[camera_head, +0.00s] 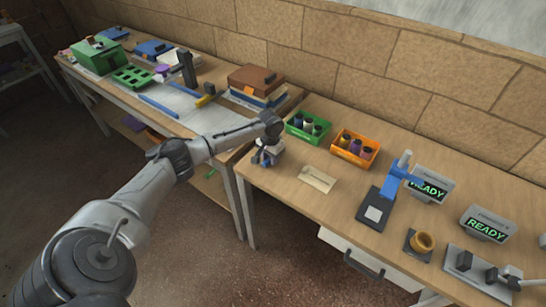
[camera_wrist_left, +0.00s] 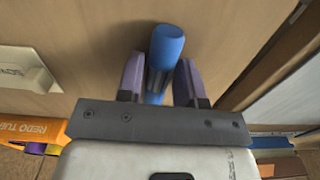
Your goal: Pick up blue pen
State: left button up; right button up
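The blue pen (camera_wrist_left: 166,45) shows in the left wrist view as a thick blue cylinder with a narrower blue-grey part below it. It is between the two purple-grey fingers of my left gripper (camera_wrist_left: 158,75). The fingers are apart, one on each side, and a gap seems to show beside the pen. In the head view my left gripper (camera_head: 266,158) is low over the left end of the right-hand table, and it mostly hides the pen there. My right gripper is not in view.
A green bin (camera_head: 308,127) and an orange bin (camera_head: 355,149) with rolls stand close by. A cream card (camera_head: 317,179) lies to the right. A blue-handled press (camera_head: 390,185) and two READY displays (camera_head: 430,186) stand further right. The table's left edge and a gap are beside the gripper.

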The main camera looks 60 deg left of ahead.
pick_arm(q)
jog(key=c, duration=0.5)
jog(key=shift+r, duration=0.1)
jog(key=shift+c, duration=0.2)
